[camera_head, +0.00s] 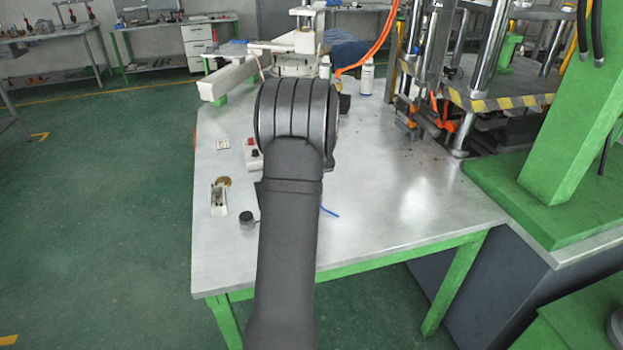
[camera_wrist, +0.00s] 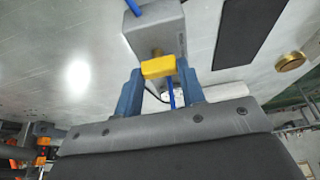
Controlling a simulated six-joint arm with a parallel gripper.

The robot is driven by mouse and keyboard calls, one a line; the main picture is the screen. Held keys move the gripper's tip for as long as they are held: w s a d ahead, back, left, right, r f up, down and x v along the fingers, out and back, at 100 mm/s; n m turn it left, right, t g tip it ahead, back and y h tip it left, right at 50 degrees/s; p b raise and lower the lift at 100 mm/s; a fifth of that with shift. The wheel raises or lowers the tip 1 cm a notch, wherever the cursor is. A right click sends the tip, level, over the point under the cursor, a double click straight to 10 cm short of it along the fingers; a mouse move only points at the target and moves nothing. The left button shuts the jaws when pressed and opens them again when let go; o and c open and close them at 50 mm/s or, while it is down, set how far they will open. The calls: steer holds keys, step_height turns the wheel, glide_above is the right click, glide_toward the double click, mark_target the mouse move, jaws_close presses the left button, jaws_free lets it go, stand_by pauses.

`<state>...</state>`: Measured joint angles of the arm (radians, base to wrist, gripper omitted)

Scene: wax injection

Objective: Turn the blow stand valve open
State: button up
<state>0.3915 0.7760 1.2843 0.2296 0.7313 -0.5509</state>
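In the wrist view, the blow stand is a grey box (camera_wrist: 157,30) on the metal table. The yellow valve handle (camera_wrist: 158,67) sticks out from its near side on a brass-coloured fitting. My gripper (camera_wrist: 160,68) has two blue fingers, one at each end of the yellow handle. I see no clear gap between the fingertips and the handle, so it appears clamped between them. A blue tube (camera_wrist: 171,93) runs down between the fingers. In the head view my own arm hides the gripper, the valve and most of the stand.
The grey table (camera_head: 385,200) has open room right of my arm. A small white tray (camera_head: 218,199), a black knob (camera_head: 246,218) and a red-and-white switch box (camera_head: 253,154) lie to the left. A press (camera_head: 500,85) stands at the right; a white bottle (camera_head: 367,77) stands behind.

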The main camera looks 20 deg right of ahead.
steer(key=o, duration=0.4)
steer(key=shift+o, duration=0.2)
steer(key=v, duration=1.7)
steer(key=shift+s+r, duration=0.15)
steer(key=x, duration=1.7)
steer(key=shift+f, duration=0.2)
steer(key=shift+r, duration=0.1)
